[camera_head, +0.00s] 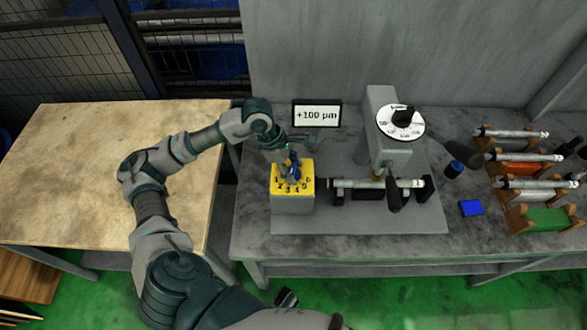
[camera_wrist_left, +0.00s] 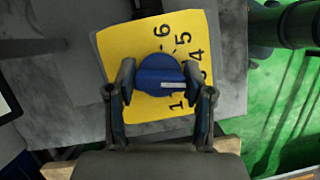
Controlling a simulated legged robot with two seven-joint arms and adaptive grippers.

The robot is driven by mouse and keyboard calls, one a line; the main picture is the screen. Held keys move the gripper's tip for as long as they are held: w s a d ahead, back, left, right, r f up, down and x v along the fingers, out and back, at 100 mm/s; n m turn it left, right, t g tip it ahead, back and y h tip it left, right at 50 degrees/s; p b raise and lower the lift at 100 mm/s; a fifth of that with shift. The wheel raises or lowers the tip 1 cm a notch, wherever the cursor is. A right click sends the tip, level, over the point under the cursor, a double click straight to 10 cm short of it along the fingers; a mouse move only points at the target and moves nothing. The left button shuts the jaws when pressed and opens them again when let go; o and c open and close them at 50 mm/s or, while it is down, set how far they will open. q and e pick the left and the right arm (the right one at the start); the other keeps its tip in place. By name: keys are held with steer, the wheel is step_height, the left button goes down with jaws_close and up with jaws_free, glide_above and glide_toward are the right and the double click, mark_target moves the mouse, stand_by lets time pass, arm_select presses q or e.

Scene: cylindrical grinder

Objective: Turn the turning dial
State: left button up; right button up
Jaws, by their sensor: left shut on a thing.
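The turning dial is a blue knob (camera_head: 294,171) on a yellow plate (camera_head: 278,186) with black numbers 1 to 6, on top of a grey box. The blue knob also shows in the left wrist view (camera_wrist_left: 157,63), with a pale mark on its grip bar. My left gripper (camera_head: 291,163) reaches down over it from above. In the left wrist view its two dark fingers (camera_wrist_left: 160,90) are shut on the knob, one at each side. They hide part of the plate. Which number the mark points to, I cannot tell. My right gripper is not seen.
A display (camera_head: 317,115) behind the dial reads +100 µm. To the right stand a grinder column with a white round scale (camera_head: 386,119) and a clamped shaft (camera_head: 350,184). Shafts on wooden racks (camera_head: 513,215) are farther right. The wooden table (camera_head: 75,165) at left is clear.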

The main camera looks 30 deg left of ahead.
arm_select(q)
steer(key=shift+f, duration=0.1)
stand_by(0.4)
steer(key=o, duration=0.9)
steer(key=shift+a, duration=0.1)
steer(key=shift+o, duration=1.1)
steer(key=shift+a, duration=0.15)
steer(key=v, duration=1.2)
steer(key=shift+a, duration=0.15)
steer(key=shift+w+f, duration=0.1)
steer(key=shift+w, duration=0.05)
